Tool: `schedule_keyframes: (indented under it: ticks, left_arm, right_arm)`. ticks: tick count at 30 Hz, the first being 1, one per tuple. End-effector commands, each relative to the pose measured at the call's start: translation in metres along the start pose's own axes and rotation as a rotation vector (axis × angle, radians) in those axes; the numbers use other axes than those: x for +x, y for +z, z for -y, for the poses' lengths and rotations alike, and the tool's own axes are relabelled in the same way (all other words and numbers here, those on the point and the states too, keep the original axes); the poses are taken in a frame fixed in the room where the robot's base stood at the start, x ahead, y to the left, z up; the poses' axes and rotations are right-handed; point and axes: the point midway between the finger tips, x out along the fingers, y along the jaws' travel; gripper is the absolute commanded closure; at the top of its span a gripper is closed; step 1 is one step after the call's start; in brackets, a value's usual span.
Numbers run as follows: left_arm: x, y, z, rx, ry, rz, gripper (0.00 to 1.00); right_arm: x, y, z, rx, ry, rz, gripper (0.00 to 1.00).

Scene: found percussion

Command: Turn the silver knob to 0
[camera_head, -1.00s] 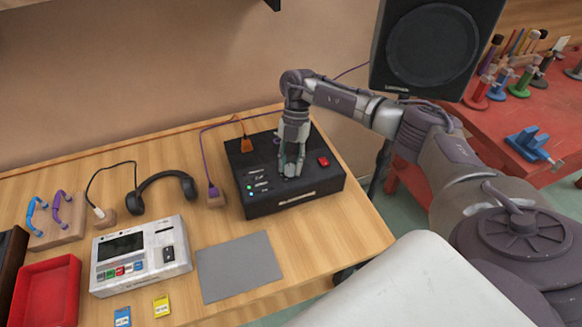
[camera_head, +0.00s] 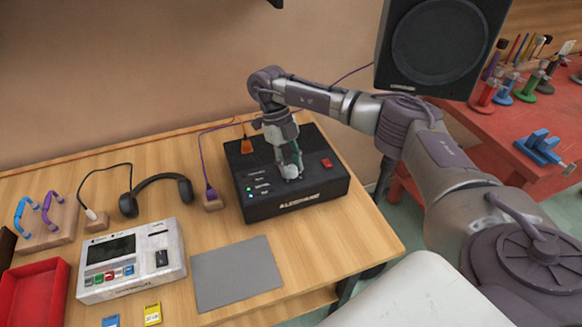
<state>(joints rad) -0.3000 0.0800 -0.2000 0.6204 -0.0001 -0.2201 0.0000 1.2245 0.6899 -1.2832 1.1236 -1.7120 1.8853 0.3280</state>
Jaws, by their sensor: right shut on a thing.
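A black box (camera_head: 312,201) with a red switch and small green lights stands on the wooden table. My right gripper (camera_head: 291,171) points down onto the top of this box, left of the red switch (camera_head: 326,163). It is shut on the silver knob, which is mostly hidden by the fingers. The knob's pointer and any number marks cannot be read. My left gripper is not in view.
A grey mat (camera_head: 237,273) lies in front of the box. A white device (camera_head: 130,262), headphones (camera_head: 157,190) and a red tray (camera_head: 33,293) are to the left. A speaker (camera_head: 436,45) stands behind my right arm. A red bench (camera_head: 500,150) is at the right.

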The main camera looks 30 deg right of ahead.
Motion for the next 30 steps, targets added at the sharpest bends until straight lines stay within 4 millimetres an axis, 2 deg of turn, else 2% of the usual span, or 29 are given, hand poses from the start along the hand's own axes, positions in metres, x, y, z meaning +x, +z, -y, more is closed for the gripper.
schedule_keyframes:
  ticks: [30]
  left_arm:
    - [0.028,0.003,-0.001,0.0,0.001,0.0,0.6]
  right_arm:
    - [0.0,-0.001,-0.004,-0.88,-0.369,0.005,1.0]
